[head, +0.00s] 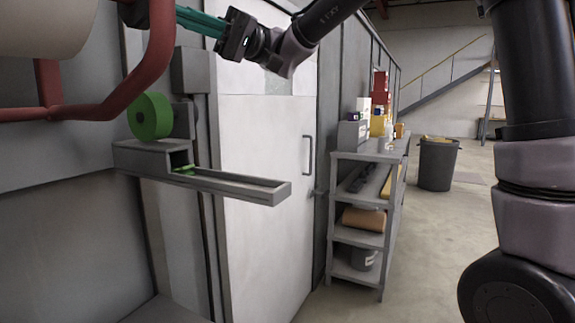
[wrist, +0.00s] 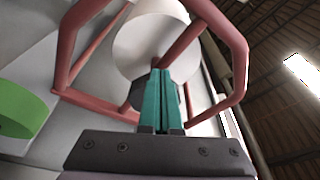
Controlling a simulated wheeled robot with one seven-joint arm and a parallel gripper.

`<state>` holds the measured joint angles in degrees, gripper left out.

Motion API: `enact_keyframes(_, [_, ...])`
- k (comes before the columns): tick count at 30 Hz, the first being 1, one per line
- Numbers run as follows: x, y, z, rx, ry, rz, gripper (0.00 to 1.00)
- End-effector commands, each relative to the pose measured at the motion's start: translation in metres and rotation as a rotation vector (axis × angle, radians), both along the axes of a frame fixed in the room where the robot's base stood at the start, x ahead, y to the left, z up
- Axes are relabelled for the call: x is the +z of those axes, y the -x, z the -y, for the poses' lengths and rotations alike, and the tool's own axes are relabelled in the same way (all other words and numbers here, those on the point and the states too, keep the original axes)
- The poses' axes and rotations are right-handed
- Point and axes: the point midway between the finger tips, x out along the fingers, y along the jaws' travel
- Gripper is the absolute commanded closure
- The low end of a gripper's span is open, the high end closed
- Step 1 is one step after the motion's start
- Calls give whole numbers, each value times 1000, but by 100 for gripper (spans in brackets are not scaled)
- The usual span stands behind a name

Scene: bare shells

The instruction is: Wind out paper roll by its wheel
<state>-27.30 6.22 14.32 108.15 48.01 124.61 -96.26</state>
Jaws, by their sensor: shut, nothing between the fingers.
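The pale paper roll (head: 42,22) is at the top left of the head view, partly cut off by the picture edge. The red tubular wheel (head: 150,70) stands in front of it. In the wrist view the roll (wrist: 155,40) is at the top middle, with red wheel bars (wrist: 240,60) on both sides and across it. My gripper (head: 180,17) has teal fingers, shut and empty. In the wrist view the fingertips (wrist: 161,72) overlap the lower end of a red bar in front of the roll. I cannot tell whether they touch it.
A green disc (head: 150,116) sits on a grey holder with a long tray (head: 235,185) jutting out below the wheel. A white door (head: 262,150) is behind. Grey shelves (head: 345,156) with goods and a dark bin (head: 437,165) stand right. Floor beside the bin is clear.

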Motion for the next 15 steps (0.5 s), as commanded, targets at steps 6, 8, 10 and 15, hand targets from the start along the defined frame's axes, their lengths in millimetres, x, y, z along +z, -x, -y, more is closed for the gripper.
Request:
enact_keyframes(6, [-6,-2,-3,-1,1,0,100])
enact_keyframes(8, [-8,-3,-4,-1,2,-1,100])
enact_keyframes(10, [-10,-3,-5,-1,1,-2,100])
enact_keyframes(15, [-13,-4,-8,0,1,-1,100])
